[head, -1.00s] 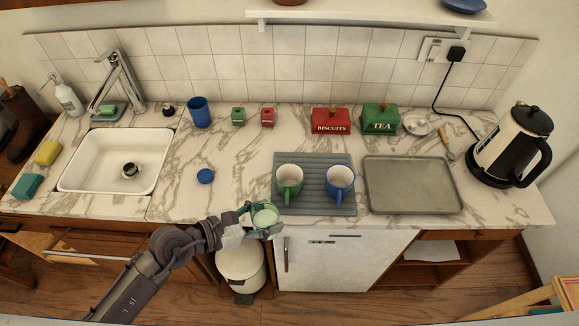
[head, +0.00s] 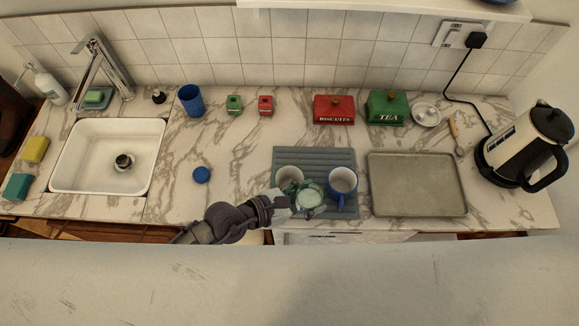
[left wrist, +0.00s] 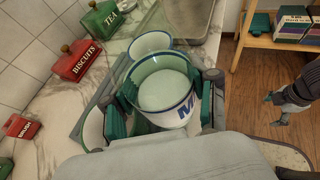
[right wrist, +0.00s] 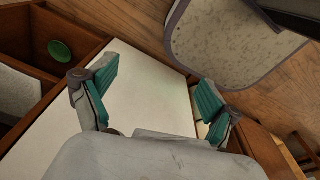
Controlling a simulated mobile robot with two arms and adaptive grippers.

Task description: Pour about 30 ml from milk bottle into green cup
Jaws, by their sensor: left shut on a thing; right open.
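My left gripper (head: 293,203) is shut on the milk bottle (left wrist: 165,90), a wide open-topped vessel with a green rim, blue lettering and milk inside. In the head view, the milk bottle (head: 310,197) is over the front of the grey ribbed mat, looking roughly upright, and partly covers the green cup (head: 289,175). The green cup is white inside, just behind and left of it. In the left wrist view, a white cup partly shows behind the left finger. My right gripper (right wrist: 157,84) is open and empty, in front of the cabinets.
A blue cup (head: 343,183) stands on the grey mat (head: 318,155), right beside the bottle. A grey tray (head: 416,184) lies further right, with a kettle (head: 525,145) beyond. A blue lid (head: 202,174) lies left on clear marble. Red and green tins stand behind.

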